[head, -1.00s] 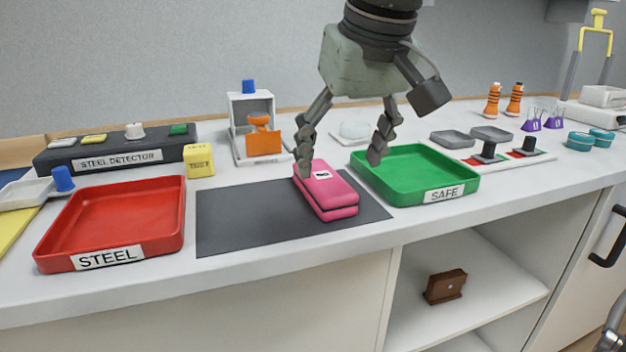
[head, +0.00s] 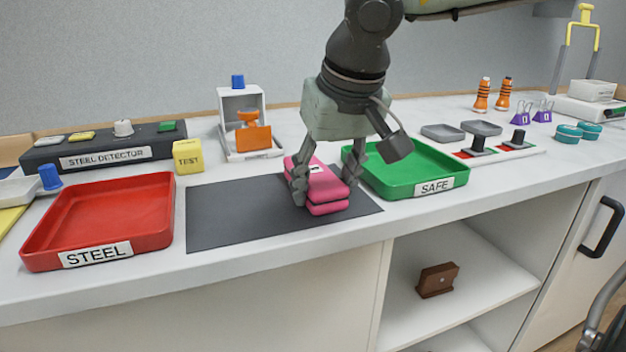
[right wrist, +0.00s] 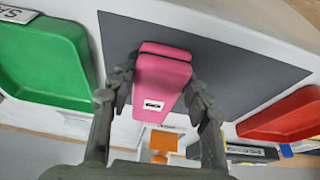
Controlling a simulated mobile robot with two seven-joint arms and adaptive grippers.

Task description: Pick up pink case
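The pink case (head: 326,188) lies flat on the dark grey mat (head: 225,215), between the red STEEL tray and the green SAFE tray. It has a small white label on top. My right gripper (head: 327,180) is lowered over it, with one finger along each long side. In the right wrist view the pink case (right wrist: 160,85) sits between the two fingers (right wrist: 160,90). The fingers are very close to its sides; whether both press on it is unclear. My left gripper is out of view.
The red STEEL tray (head: 40,248) is left of the mat and the green SAFE tray (head: 400,192) is close on the right. A yellow TEST block (head: 187,157), steel detector (head: 100,150) and white stand with an orange part (head: 253,138) are behind. The mat's left half is clear.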

